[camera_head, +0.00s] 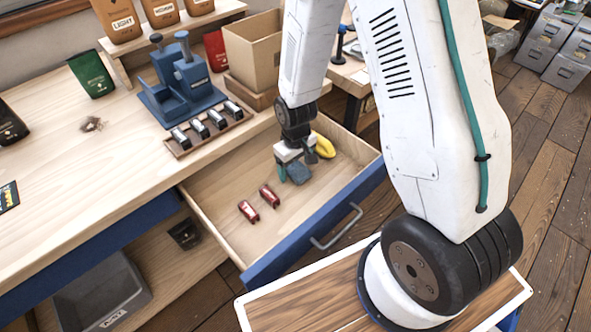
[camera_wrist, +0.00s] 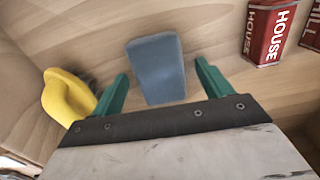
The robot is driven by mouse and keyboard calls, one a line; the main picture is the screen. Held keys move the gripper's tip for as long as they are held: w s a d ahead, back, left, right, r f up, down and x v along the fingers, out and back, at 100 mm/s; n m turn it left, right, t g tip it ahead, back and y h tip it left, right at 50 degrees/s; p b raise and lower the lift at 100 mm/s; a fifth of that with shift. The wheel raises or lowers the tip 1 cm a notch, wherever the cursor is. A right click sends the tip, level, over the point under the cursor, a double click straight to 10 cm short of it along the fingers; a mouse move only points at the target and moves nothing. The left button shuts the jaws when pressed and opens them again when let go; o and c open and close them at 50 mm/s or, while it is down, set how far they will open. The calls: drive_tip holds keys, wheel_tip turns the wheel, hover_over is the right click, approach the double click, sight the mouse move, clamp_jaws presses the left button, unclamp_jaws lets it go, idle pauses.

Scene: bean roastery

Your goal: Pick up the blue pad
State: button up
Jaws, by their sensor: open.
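The blue pad (camera_head: 299,173) lies on the floor of the open drawer (camera_head: 236,232), toward its right half. In the wrist view the blue pad (camera_wrist: 157,68) is a flat grey-blue block, with its near end between the tips of my two green fingers. My gripper (camera_head: 296,170) is open and reaches down into the drawer over the pad. In the wrist view my gripper (camera_wrist: 160,84) has one finger on each side of the pad, with a visible gap on both sides. I cannot tell the height of the fingertips above the drawer floor.
A yellow curved object (camera_wrist: 66,97) lies close to the left finger in the wrist view; it also shows in the head view (camera_head: 325,146). Two red tins (camera_head: 259,203) lie left of the pad. The drawer's blue front (camera_head: 330,222) and side walls surround my gripper.

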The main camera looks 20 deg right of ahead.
sight(295, 167)
drive_tip(key=c, duration=1.1)
drive_tip(key=shift+o, duration=0.2)
drive_tip(key=shift+r, duration=0.1)
wheel_tip(295, 167, up, 18)
drive_tip(key=shift+o, duration=0.4)
drive_tip(key=shift+w, duration=0.1)
